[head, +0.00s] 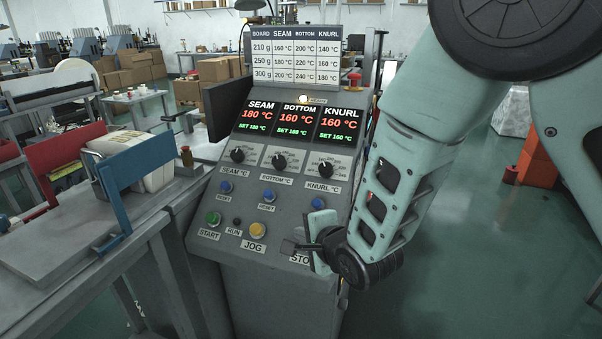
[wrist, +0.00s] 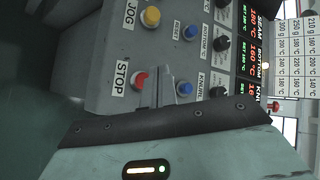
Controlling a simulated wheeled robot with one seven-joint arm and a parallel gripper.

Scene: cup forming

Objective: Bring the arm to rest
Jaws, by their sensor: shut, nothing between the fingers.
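My arm (head: 415,160) reaches down from the upper right in the head view, bent in front of the panel's right side. My gripper (head: 290,246) is shut and empty beside the STOP label at the panel's lower right. In the wrist view its grey fingers (wrist: 166,88) lie together near the red STOP button (wrist: 140,80); I cannot tell whether they touch the panel. The arm and gripper hide the STOP button in the head view. The control panel (head: 240,215) carries a green START button (head: 214,218) and a yellow JOG button (head: 257,230).
Displays (head: 297,122) read SEAM 180, BOTTOM 160 and KNURL 160 °C in red. Dials (head: 279,161) and blue RESET buttons (head: 269,195) sit below. A temperature chart (head: 297,55) stands above. A bench (head: 90,225) is at left; open floor (head: 480,260) is at right.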

